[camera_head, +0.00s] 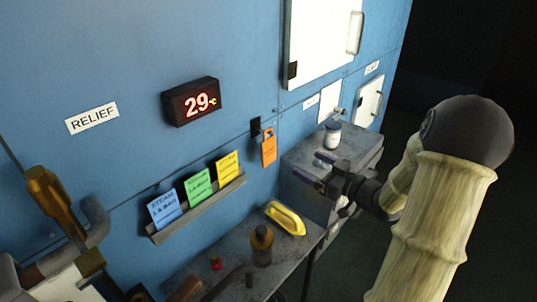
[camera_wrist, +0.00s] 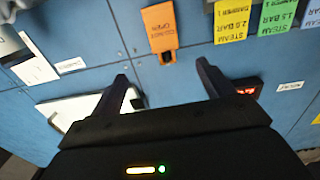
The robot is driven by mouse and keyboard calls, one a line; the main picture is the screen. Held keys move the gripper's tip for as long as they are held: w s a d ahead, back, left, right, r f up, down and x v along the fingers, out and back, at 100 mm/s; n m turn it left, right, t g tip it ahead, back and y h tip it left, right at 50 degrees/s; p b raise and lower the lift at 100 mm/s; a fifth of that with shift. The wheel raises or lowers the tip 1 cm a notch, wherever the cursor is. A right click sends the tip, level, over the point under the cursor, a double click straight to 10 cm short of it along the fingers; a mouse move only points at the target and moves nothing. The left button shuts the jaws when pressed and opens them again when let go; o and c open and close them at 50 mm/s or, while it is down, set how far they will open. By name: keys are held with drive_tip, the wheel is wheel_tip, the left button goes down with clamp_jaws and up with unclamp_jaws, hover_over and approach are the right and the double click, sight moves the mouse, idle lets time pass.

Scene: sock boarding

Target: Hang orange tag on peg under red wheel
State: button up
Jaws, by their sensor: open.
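The orange tag (camera_head: 268,150) hangs against the blue wall, its top end at a small dark holder (camera_head: 256,125). In the wrist view the orange tag (camera_wrist: 160,27) appears upside down with dark lettering, beyond the fingertips. My gripper (camera_head: 312,167) is open and empty, to the right of the tag and apart from it in the head view. In the wrist view my gripper (camera_wrist: 163,71) has its two dark fingers spread, with bare blue wall between them. I cannot make out a red wheel or a peg under one in either view.
Blue, green and yellow cards stand in a wall rack (camera_head: 200,208). A grey bench (camera_head: 310,232) holds a yellow object (camera_head: 286,218) and a brown bottle (camera_head: 262,245). A white jar (camera_head: 332,135) stands on a grey cabinet (camera_head: 300,158). Pipework (camera_head: 92,222) is at the left.

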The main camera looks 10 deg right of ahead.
drive_tip(key=shift+s+r, duration=0.15)
drive_tip(key=shift+s, duration=0.05)
drive_tip(key=shift+w+a, duration=0.1)
drive_tip(key=p, duration=0.4)
approach(270, 144)
drive_tip(key=x, duration=0.7)
drive_tip(key=shift+r, duration=0.1)
